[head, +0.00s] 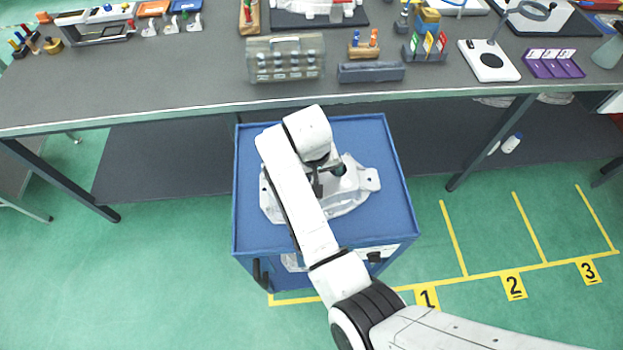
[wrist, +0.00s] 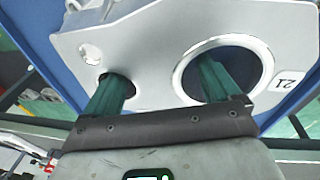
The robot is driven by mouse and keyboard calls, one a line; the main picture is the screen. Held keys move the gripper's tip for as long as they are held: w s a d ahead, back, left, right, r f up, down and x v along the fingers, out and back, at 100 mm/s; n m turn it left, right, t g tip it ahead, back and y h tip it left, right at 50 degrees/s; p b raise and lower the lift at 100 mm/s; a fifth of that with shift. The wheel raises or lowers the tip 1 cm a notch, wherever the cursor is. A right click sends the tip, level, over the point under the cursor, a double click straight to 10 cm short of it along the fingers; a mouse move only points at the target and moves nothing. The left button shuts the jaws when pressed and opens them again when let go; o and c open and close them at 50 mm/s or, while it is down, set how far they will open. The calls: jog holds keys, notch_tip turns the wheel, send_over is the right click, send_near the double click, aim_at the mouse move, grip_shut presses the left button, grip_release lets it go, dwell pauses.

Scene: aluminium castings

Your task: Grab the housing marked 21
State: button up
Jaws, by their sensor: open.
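The housing (head: 350,202) is a pale silver casting lying on the blue top of a cart. In the wrist view the housing (wrist: 150,50) fills most of the upper picture, with the mark 21 at its right edge, turned over in the picture. It has a large round bore and smaller holes. My gripper (wrist: 158,75) is open. One green finger is at a small hole on the left and the other at the large bore, with a strip of casting between them. I cannot tell how deep the tips reach. In the head view my gripper (head: 329,172) is over the housing, partly hidden by my arm.
The blue cart (head: 252,228) stands in front of a long grey workbench (head: 190,80). The bench carries a clear case (head: 285,58), a grey block (head: 370,72) and a purple tray (head: 552,64). Green floor with yellow numbered bays lies free to the right.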

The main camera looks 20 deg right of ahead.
jog(key=shift+w+d+f, duration=0.1)
jog(key=shift+d+f, duration=0.05)
jog(key=shift+f, duration=0.8)
grip_shut()
dwell(0.5)
